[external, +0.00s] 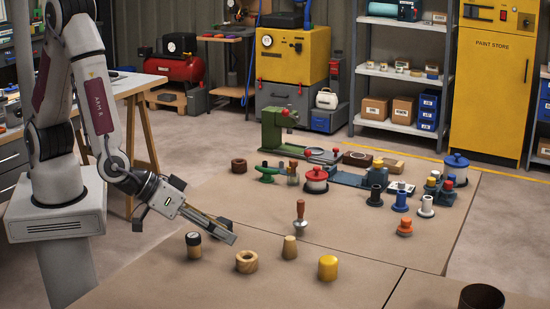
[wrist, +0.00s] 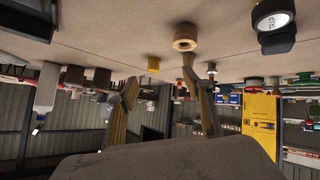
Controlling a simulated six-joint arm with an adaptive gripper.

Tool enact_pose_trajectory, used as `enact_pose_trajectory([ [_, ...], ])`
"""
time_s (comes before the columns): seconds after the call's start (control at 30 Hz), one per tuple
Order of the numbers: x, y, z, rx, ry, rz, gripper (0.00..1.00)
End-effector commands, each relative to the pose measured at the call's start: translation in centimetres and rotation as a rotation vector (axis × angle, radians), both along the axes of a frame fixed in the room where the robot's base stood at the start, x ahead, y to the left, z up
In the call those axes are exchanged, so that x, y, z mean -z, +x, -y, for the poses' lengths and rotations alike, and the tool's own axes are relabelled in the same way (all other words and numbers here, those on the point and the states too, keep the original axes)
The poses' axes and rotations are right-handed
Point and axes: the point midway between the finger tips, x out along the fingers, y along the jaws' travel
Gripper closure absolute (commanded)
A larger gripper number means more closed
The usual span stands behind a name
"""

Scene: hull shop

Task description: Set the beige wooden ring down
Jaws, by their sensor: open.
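The beige wooden ring (external: 246,268) lies flat on the brown work surface, its hole facing up. It also shows in the wrist view (wrist: 184,30), close to the tip of one finger. My gripper (external: 229,231) is open, low over the surface just behind and left of the ring in the external view.
A dark-capped jar (external: 194,245) stands left of the ring. A wooden peg (external: 289,248) and a yellow cylinder (external: 327,268) stand to its right. A dark round container (external: 481,297) sits front right. The surface in front of the ring is clear.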

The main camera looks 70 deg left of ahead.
Motion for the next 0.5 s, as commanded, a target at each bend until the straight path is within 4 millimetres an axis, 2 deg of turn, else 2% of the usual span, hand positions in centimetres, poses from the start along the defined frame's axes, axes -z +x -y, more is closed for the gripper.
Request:
enact_pose_trajectory([
  [0.2,-3.8,1.5,-0.7,0.055,-0.092,-0.061,0.49],
  [0.5,-9.0,2.1,-3.1,0.144,-0.163,-0.120,0.49],
])
